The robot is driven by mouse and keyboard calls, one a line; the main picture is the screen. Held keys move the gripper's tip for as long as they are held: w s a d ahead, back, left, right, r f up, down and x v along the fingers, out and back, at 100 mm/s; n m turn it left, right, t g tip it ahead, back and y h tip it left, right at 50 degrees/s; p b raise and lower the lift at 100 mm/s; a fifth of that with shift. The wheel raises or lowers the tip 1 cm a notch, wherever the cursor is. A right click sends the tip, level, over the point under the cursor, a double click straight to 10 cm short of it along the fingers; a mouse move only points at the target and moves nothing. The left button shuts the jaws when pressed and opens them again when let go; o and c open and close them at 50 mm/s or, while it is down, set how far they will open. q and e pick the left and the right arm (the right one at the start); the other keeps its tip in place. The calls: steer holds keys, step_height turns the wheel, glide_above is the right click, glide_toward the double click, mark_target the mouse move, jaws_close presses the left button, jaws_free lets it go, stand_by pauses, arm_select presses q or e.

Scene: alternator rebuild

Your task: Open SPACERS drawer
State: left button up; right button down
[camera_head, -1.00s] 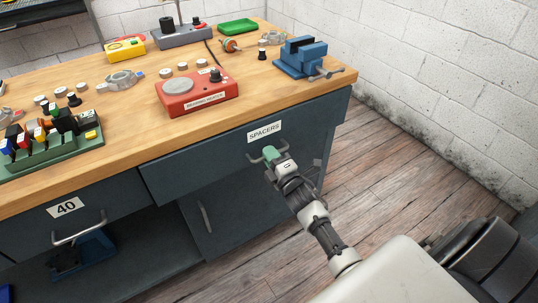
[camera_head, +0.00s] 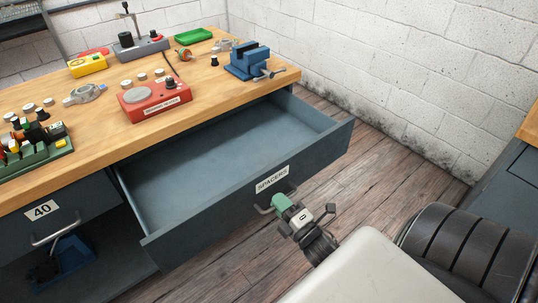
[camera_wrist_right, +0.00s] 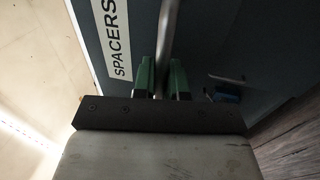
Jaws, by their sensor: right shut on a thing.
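The SPACERS drawer (camera_head: 220,215) is pulled far out from under the workbench in the head view, and the part of its inside that shows looks empty. Its white SPACERS label (camera_head: 271,180) is on the front, and also shows in the right wrist view (camera_wrist_right: 115,38). My right gripper (camera_head: 281,203) is at the drawer front, shut on the bar handle (camera_head: 264,210). In the right wrist view the handle (camera_wrist_right: 168,35) runs between the two green fingers (camera_wrist_right: 160,78). My left gripper is not in view.
The wooden benchtop (camera_head: 100,132) holds a red tester (camera_head: 154,97), a blue vise (camera_head: 249,62) and several small parts. A drawer labelled 40 (camera_head: 42,210) is shut at left. Bare plank floor lies right of the open drawer, before the white wall.

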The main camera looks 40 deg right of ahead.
steer(key=shift+s, duration=0.45)
steer(key=c, duration=1.2)
jaws_free()
steer(key=s, duration=0.3)
steer(key=s+f, duration=0.1)
steer(key=s, duration=0.3)
steer(key=s+f+b, duration=0.1)
steer(key=s, duration=0.2)
steer(key=shift+s, duration=0.3)
steer(key=shift+f, duration=0.1)
